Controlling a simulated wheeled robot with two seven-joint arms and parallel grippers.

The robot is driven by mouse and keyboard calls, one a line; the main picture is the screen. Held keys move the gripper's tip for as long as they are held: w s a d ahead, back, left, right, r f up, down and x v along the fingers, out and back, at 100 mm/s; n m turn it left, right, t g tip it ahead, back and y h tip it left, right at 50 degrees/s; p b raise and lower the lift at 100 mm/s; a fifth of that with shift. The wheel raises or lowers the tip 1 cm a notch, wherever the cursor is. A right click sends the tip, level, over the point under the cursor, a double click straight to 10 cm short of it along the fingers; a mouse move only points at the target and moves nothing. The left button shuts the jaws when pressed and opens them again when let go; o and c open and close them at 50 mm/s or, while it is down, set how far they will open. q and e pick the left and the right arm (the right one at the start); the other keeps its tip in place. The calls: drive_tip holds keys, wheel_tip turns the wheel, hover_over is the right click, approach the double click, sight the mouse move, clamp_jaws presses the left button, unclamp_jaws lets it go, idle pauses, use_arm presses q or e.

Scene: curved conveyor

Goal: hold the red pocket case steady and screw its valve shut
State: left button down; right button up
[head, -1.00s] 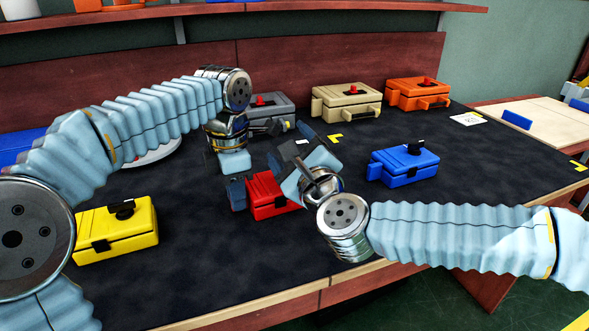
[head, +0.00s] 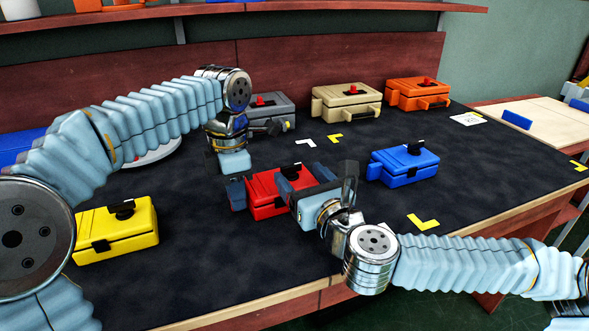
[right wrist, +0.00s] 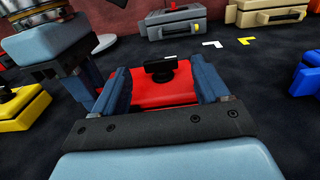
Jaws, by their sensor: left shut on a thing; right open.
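The red pocket case (head: 264,197) lies flat on the dark table top, with a black valve knob (head: 292,170) on top. My left gripper (head: 238,188) is shut on the case's left end. My right gripper (head: 318,186) is open at the case's right side. In the right wrist view the red case (right wrist: 150,92) and its upright black valve knob (right wrist: 160,65) show between the two fingers of my right gripper (right wrist: 161,86). The left gripper's fingers (right wrist: 72,78) stand at the left there. I cannot tell whether the right fingers touch the case.
A yellow case (head: 118,232) lies front left and a blue case (head: 408,168) right. Grey (head: 270,112), beige (head: 346,103) and orange (head: 417,94) cases stand along the back. A plate (head: 155,152) is partly behind my left arm. The front middle of the table is bare.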

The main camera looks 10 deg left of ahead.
sight(292, 167)
drive_tip(key=shift+x, duration=1.8)
drive_tip(key=shift+c, duration=0.3)
drive_tip(key=c, duration=1)
